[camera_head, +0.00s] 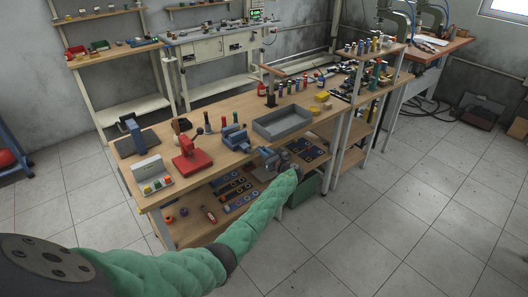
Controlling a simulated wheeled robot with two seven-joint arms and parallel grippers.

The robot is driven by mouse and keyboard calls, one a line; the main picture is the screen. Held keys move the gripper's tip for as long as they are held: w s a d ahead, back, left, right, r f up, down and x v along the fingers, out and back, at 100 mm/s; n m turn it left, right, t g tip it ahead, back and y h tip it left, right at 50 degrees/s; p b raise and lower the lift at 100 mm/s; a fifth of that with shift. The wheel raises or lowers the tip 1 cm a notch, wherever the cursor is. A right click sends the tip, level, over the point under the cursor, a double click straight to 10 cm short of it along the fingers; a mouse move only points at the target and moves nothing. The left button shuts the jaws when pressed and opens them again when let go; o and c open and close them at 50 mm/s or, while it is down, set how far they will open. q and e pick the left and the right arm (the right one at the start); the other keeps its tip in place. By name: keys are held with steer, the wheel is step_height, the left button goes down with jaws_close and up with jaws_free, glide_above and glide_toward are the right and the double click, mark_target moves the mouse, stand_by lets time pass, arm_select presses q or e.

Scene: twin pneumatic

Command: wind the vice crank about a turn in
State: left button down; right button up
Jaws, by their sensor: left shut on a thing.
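My left arm reaches in from the lower left to the front edge of the wooden workbench. My left gripper (279,161) is small and dark at its end, shut at the grey vice (266,154) on the bench's front edge. The crank is mostly hidden by the gripper and wrist, and its angle cannot be made out. My right gripper is not in view.
A grey open tray (282,122) lies just behind the vice. A blue-grey device (235,138) and a red press (190,157) stand to the left. A shelf post (338,145) rises to the right. The tiled floor in front is clear.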

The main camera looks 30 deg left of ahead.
arm_select(q)
steer(key=shift+f, duration=0.1)
steer(key=c, duration=1.4)
jaws_free()
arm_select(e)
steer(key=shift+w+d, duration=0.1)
arm_select(q)
steer(key=shift+d, duration=0.15)
